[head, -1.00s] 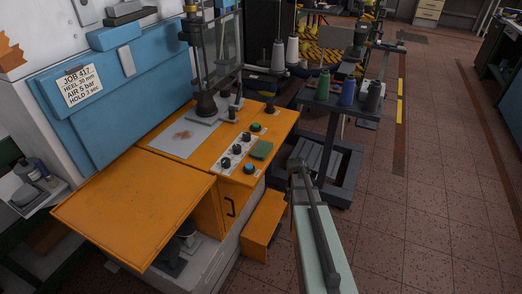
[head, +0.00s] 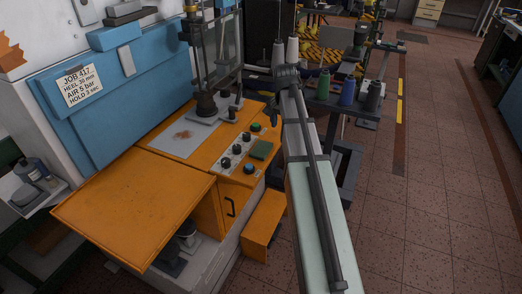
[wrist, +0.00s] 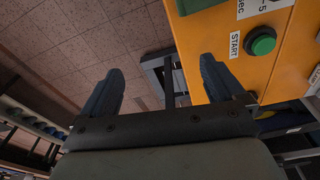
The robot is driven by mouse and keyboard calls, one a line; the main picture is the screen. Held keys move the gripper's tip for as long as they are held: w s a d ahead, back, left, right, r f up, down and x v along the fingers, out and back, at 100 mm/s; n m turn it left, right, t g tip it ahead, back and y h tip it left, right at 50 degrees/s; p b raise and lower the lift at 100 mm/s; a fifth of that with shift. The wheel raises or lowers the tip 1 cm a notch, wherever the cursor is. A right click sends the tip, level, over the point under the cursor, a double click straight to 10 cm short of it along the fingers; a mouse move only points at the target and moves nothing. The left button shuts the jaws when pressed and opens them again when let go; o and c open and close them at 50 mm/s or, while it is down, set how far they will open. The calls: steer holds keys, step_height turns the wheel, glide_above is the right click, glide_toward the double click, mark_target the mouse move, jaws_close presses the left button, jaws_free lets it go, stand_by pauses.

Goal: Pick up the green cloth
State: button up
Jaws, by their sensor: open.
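The green cloth (head: 262,150) lies folded on the right edge of the orange machine top (head: 190,160), beside the white knob panel. In the wrist view, a green edge (wrist: 196,5) at the top of the picture looks like the same cloth, mostly cut off. My gripper (wrist: 161,70) is open and empty, with its two dark fingers spread apart. In the head view, my gripper (head: 273,112) is beyond the cloth and higher in the picture, near the green button, apart from the cloth.
A green START button (wrist: 262,42) and a blue button (head: 250,168) flank the cloth. The knob panel (head: 232,152) is left of it. A press post (head: 205,100) stands behind. Thread spools (head: 348,92) stand on a rack at right. Open floor (head: 440,200) lies to the right.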

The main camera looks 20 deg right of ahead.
step_height(320, 180, up, 7)
steer(key=n+y, duration=0.1)
steer(key=n, duration=0.1)
glide_above(259, 150)
steer(key=shift+g, duration=0.3)
steer(key=shift+f, duration=6.7)
steer(key=c, duration=1.1)
steer(key=shift+r, duration=5.05)
